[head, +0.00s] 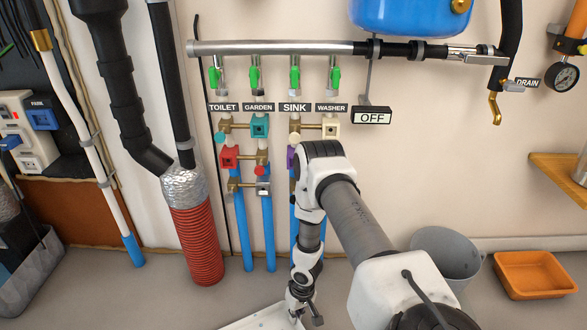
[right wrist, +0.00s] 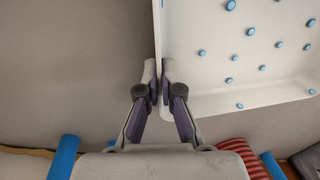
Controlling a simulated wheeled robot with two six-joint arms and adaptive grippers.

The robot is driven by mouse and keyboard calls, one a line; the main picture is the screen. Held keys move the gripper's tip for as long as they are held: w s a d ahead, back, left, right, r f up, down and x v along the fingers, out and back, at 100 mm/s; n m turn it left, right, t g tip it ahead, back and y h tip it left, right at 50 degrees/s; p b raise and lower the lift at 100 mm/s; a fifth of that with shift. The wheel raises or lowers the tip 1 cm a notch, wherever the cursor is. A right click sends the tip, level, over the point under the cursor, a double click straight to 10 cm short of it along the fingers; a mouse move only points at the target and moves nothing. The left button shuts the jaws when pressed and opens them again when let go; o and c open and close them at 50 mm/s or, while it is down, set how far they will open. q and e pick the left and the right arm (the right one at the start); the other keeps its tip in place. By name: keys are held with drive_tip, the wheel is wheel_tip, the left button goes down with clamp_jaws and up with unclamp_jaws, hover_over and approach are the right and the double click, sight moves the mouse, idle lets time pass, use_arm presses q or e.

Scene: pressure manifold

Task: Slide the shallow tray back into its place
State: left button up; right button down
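The shallow tray is white with blue dots on its floor. In the right wrist view the tray (right wrist: 215,85) fills the upper right, with its side wall running down to my fingers. In the head view only a part of the tray (head: 258,320) shows at the bottom edge. My right gripper (right wrist: 158,78) has one finger on each side of the tray's wall and looks shut on it near a corner. In the head view my right gripper (head: 303,312) is low, at the tray, partly hidden by its own links. My left gripper is not in view.
A grey bucket (head: 445,253) and an orange tub (head: 535,275) stand on the floor to the right. A red ribbed hose (head: 196,240) and blue pipes (head: 240,235) come down along the wall at left. The manifold valves (head: 275,130) are on the wall behind my arm.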

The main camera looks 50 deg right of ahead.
sight(309, 311)
drive_tip(key=shift+s+d+f+b, duration=0.1)
drive_tip(key=shift+d+b, duration=0.35)
drive_tip(key=shift+d, duration=0.05)
use_arm(q)
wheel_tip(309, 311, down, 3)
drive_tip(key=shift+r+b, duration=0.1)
drive_tip(key=shift+b, duration=0.9)
use_arm(e)
drive_tip(key=d, duration=0.3)
drive_tip(key=shift+s+d, duration=0.3)
drive_tip(key=shift+s, duration=0.1)
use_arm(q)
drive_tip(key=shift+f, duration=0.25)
use_arm(e)
drive_tip(key=shift+s+d, duration=0.15)
drive_tip(key=shift+d, duration=0.45)
drive_tip(key=c, duration=1.2)
unclamp_jaws()
drive_tip(key=shift+c, duration=0.2)
drive_tip(key=shift+r, duration=0.2)
wheel_tip(309, 311, up, 7)
drive_tip(key=d, duration=0.1)
drive_tip(key=shift+s, duration=0.25)
drive_tip(key=shift+r, duration=0.1)
